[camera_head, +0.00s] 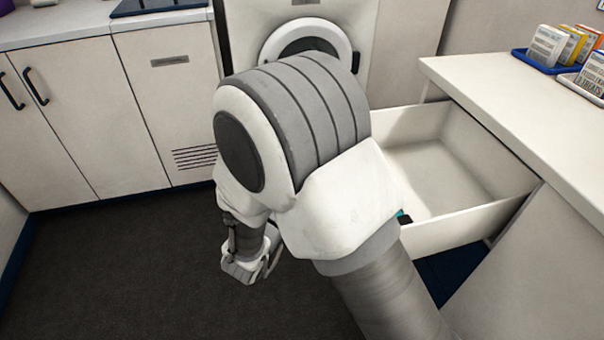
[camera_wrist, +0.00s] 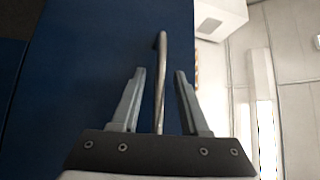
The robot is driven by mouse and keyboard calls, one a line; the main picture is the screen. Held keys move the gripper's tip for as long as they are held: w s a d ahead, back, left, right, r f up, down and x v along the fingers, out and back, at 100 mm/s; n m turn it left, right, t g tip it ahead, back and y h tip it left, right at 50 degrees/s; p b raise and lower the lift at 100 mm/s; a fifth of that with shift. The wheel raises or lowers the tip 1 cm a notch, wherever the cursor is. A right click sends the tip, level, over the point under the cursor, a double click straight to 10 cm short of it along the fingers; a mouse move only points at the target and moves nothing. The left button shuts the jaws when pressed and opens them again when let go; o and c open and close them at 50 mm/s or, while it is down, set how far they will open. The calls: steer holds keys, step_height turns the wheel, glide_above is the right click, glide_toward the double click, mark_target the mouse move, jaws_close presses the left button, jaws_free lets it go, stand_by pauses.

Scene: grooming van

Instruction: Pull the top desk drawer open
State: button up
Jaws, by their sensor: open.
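The top desk drawer (camera_head: 465,222) stands well out from the white desk (camera_head: 545,130) in the head view; its pale inside looks empty. My arm hides its front end. In the wrist view a slim metal bar handle (camera_wrist: 162,60) runs up between the fingers of my gripper (camera_wrist: 159,75), over a dark blue panel (camera_wrist: 90,70). The gripper is open, with a gap showing on each side of the bar. I cannot tell whether this panel is the drawer's front. In the head view my arm hides the fingertips.
Blue and white trays (camera_head: 540,62) with small packets stand on the desk. White cabinets (camera_head: 80,110) with black handles line the back left, beside a white front-loading machine (camera_head: 400,50). The dark floor (camera_head: 130,270) at the left is clear.

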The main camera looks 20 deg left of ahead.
steer(key=p+v, duration=0.2)
steer(key=v, duration=1.5)
steer(key=shift+s+p, duration=0.2)
steer(key=shift+p, duration=0.1)
steer(key=shift+w, duration=0.1)
